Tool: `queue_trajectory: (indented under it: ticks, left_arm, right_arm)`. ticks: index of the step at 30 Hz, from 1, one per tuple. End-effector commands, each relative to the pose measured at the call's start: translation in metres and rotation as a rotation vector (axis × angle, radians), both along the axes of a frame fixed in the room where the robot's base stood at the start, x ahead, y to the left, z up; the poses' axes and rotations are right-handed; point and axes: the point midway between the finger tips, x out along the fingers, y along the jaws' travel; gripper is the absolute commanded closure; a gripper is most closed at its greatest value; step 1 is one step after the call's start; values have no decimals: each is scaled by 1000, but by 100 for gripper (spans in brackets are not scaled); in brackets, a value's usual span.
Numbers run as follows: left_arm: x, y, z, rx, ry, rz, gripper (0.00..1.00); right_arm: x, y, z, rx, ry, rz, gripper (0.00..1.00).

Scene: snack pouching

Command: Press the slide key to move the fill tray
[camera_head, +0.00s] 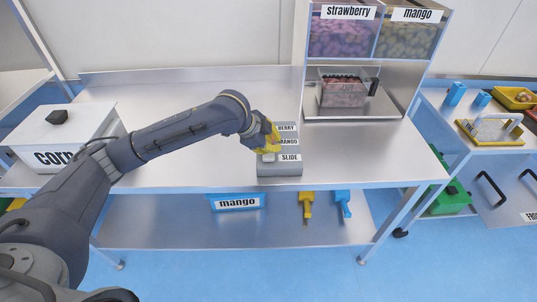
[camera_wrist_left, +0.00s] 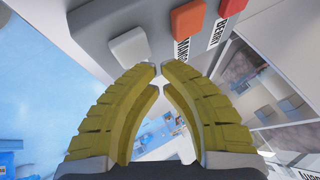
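The grey key box (camera_head: 280,168) stands on the steel table with keys labelled BERRY, MANGO and SLIDE. The slide key (camera_wrist_left: 130,46) is white; it also shows in the head view (camera_head: 268,157), at the box's front left. My left gripper (camera_head: 268,148) is over the box's left side. In the left wrist view its yellow fingertips (camera_wrist_left: 159,68) meet, empty, close to the white key; I cannot tell if they touch it. A clear container with reddish pieces (camera_head: 343,90) sits on the fill tray (camera_head: 372,108) below the dispensers. My right gripper is not in view.
The strawberry bin (camera_head: 342,35) and mango bin (camera_head: 408,40) are above the container. A white corn box (camera_head: 62,125) stands at the left. A mango tub (camera_head: 237,202) and two scoops lie on the lower shelf. The table's middle back is clear.

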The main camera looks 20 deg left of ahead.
Motion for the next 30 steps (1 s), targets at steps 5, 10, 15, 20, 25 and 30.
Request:
queue_trajectory:
  ticks: [5,10,15,20,25,30]
  left_arm:
    - [0,0,0,0,0,0,100]
    - [0,0,-2,1,0,0,100]
    - [0,0,-7,0,0,1,100]
    - [0,0,-9,0,0,1,100]
    - [0,0,-9,0,0,0,100]
    - [0,0,-9,0,0,0,100]
  right_arm:
    - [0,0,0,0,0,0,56]
    - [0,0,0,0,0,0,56]
    - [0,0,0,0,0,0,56]
    - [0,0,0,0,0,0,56]
    - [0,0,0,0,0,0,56]
    - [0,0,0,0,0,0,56]
